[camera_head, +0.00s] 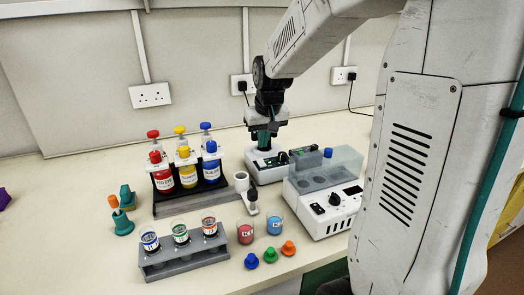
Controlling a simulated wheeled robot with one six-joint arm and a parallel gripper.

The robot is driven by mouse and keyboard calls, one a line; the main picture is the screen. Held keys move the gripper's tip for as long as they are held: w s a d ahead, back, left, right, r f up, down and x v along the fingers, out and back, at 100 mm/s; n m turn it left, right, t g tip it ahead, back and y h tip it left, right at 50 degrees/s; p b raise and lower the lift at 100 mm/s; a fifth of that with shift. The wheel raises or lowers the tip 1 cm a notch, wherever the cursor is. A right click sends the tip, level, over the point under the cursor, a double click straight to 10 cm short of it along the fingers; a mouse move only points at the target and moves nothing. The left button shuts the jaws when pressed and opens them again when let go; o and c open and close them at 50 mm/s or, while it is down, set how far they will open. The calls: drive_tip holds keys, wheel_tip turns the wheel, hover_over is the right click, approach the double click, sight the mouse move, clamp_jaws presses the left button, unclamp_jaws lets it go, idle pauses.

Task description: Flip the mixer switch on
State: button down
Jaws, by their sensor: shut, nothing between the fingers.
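A small white device (266,175), which looks like the mixer, stands at the back of the bench. A dark spot (283,158) on its top right may be its switch; I cannot tell its position. My gripper (264,142) points down directly over this device, its fingers shut and empty. The fingertips are small and dark here, and I cannot tell whether they touch the device. The gripper hides part of the device's top.
A larger white machine (325,221) with a clear lid, black switch and knob stands close to the right. Red, yellow and blue bottles stand in a rack (160,206) to the left. A grey vial rack (186,266), two beakers and coloured stoppers are in front.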

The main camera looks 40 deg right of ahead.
drive_tip(key=s+v, duration=0.1)
drive_tip(key=v, duration=0.7)
drive_tip(key=shift+s+a, duration=0.2)
drive_tip(key=shift+s, duration=0.2)
drive_tip(key=shift+f, duration=0.1)
drive_tip(key=s+a+f+n+g, duration=0.1)
drive_tip(key=s+a, duration=0.5)
drive_tip(key=s, duration=0.6)
drive_tip(key=s+a+f+n, duration=0.1)
drive_tip(key=s+a+f, duration=0.1)
drive_tip(key=s+a, duration=0.5)
drive_tip(key=s, duration=0.5)
drive_tip(key=shift+f+n+g+y, duration=0.2)
drive_tip(key=shift+n+g+y, duration=0.2)
